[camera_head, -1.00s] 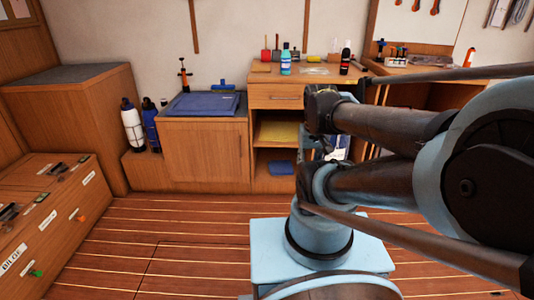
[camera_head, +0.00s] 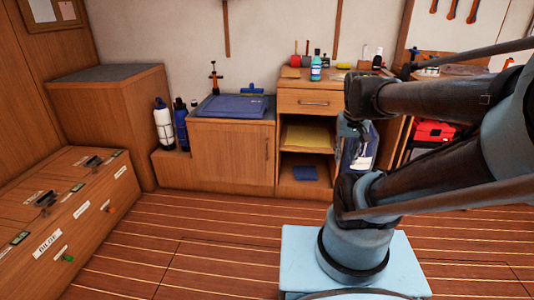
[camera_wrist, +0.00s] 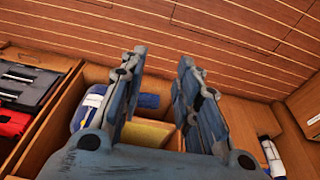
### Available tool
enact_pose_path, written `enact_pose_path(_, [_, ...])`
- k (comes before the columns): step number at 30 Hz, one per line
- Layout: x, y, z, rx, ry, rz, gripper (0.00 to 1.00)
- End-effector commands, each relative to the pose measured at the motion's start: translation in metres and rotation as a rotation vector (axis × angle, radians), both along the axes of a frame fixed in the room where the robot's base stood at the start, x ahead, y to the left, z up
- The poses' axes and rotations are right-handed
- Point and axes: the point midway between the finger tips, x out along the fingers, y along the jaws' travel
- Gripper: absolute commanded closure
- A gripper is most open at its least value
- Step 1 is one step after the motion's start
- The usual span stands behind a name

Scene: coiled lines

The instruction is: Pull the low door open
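The low door (camera_head: 229,154) is a plain wooden panel on the low cabinet left of the open shelves. It is shut, with a thin vertical handle (camera_head: 266,148) near its right edge. In the wrist view, part of the wooden front (camera_wrist: 240,115) shows right of my gripper (camera_wrist: 160,60); I cannot make out the handle there. My gripper's two dark fingers are spread wide apart with nothing between them. The open shelf shows behind them. In the head view my arm spans the right side, and I cannot make out the fingers.
Open shelves hold a yellow item (camera_head: 306,136) and a blue one (camera_head: 305,173). A labelled chest (camera_head: 75,215) stands at left. The plank floor before the door is clear.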

Motion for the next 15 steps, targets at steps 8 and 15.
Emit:
enact_pose_path(8, [0.077, 0.015, 0.036, -0.011, -0.016, -0.026, 0.70])
enact_pose_path(15, [0.147, 0.034, 0.051, -0.016, -0.032, -0.054, 0.70])
